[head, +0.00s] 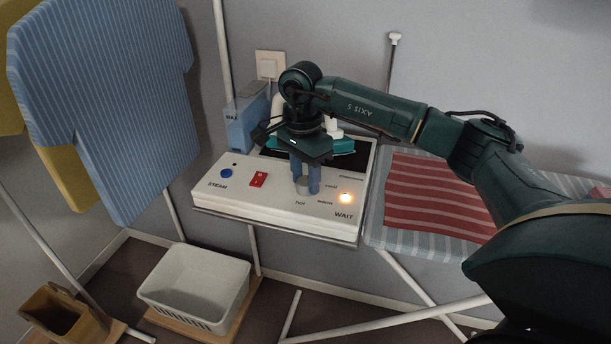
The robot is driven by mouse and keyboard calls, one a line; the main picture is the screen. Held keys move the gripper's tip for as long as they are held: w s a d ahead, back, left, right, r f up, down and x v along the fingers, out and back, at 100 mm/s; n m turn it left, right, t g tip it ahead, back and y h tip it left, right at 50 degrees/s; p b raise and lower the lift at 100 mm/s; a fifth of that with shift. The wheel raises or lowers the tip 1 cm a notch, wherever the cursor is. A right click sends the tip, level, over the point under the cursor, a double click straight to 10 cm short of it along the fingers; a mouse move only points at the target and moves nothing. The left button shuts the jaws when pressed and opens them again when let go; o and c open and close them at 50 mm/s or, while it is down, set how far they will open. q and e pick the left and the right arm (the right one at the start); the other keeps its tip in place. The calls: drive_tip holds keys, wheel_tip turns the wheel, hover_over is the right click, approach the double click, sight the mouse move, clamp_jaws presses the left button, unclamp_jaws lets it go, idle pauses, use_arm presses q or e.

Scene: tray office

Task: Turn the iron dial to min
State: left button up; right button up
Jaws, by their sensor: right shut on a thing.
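The ironing station (230,201) is a white box with a sloped front panel. My left gripper is not in view.
A teal iron (341,146) and a blue water tank (246,128) sit at the station's back. A red striped cloth (430,196) lies on the ironing board (400,239) at right. A blue striped shirt (105,95) hangs at left. A white basket (196,287) stands below.

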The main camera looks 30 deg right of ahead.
sight(303, 178)
drive_tip(key=o, duration=1)
drive_tip(key=shift+r, duration=0.1)
wheel_tip(303, 178, up, 13)
drive_tip(key=shift+w+p, duration=0.4)
